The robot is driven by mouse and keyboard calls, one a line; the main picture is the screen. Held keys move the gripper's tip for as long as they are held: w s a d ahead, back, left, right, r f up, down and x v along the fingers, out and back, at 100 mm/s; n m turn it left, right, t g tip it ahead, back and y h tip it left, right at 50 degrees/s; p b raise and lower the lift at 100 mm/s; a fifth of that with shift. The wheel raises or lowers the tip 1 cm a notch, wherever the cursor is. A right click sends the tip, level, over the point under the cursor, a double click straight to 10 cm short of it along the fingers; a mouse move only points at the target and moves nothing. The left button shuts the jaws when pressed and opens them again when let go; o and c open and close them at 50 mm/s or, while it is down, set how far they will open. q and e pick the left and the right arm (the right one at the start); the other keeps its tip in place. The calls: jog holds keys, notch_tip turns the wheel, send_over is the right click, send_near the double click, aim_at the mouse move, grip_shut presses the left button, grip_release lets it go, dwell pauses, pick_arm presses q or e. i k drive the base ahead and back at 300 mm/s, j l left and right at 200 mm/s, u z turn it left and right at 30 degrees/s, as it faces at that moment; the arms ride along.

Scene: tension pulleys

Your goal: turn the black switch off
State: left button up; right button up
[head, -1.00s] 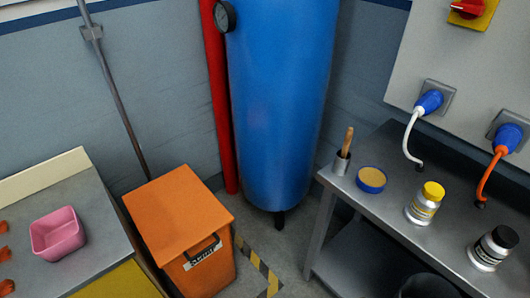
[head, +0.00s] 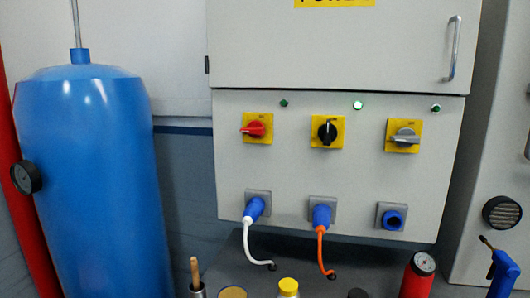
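The black switch (head: 327,132) is a rotary knob on a yellow plate, in the middle of the row on the grey panel (head: 290,180). Its handle stands upright. The green lamp (head: 357,105) above and to the right of it is brightly lit. A red switch (head: 255,129) is to its left, with its handle lying sideways. A grey switch (head: 404,137) is to its right, its handle also lying roughly sideways. Neither of my grippers is in the head view.
Below are sockets with a white-cabled blue plug (head: 254,209), an orange-cabled blue plug (head: 321,216) and an empty socket (head: 392,219). A blue tank (head: 88,180) stands left. Bottles and a red canister (head: 417,275) stand below the panel. The space before the switches looks clear.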

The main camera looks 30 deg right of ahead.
aim_at(327, 134)
jog(key=z, duration=1.4)
